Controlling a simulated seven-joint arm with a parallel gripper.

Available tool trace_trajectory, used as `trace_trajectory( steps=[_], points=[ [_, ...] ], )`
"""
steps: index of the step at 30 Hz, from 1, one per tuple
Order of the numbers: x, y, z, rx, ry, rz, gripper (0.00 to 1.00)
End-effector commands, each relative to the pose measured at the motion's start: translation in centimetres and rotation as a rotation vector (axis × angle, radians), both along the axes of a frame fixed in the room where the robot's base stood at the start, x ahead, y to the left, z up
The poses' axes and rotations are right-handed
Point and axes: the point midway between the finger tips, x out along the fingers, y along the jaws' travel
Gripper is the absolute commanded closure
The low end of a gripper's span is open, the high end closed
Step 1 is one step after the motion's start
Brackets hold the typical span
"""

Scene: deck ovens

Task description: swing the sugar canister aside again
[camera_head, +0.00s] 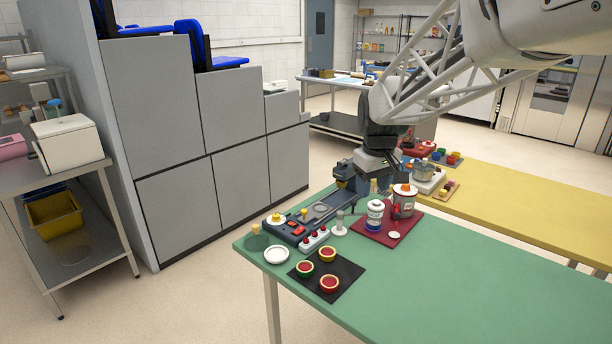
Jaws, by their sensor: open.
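Two canisters stand upright close together on a dark red mat (382,238) on the green table. One is a white canister with a blue lower band (375,216). The other is a wider canister with a white and orange top and red parts (404,203). Their labels are too small to read, so I cannot tell which holds sugar. My gripper (383,186) is low over the table, just behind and left of the canisters. It is open; its fingers are small and partly hidden, and I see nothing held.
A dark appliance (318,212) lies left of the mat. A white plate (277,254) and a black mat (347,279) with three small red-filled bowls are at front left. A yellow table (520,200) adjoins behind. The green table's right front (470,285) is clear.

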Motion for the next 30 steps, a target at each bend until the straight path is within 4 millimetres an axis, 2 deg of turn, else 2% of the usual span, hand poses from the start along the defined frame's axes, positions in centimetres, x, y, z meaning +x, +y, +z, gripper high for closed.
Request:
trace_trajectory(
  steps=[3,14,30],
  points=[
    [3.1,-0.2,-0.8,-0.003,0.012,0.034,0.50],
    [11.7,-1.0,-3.5,-0.010,0.044,0.143,0.50],
    [23.8,-2.2,-10.3,-0.014,0.092,0.307,0.50]
  ],
)
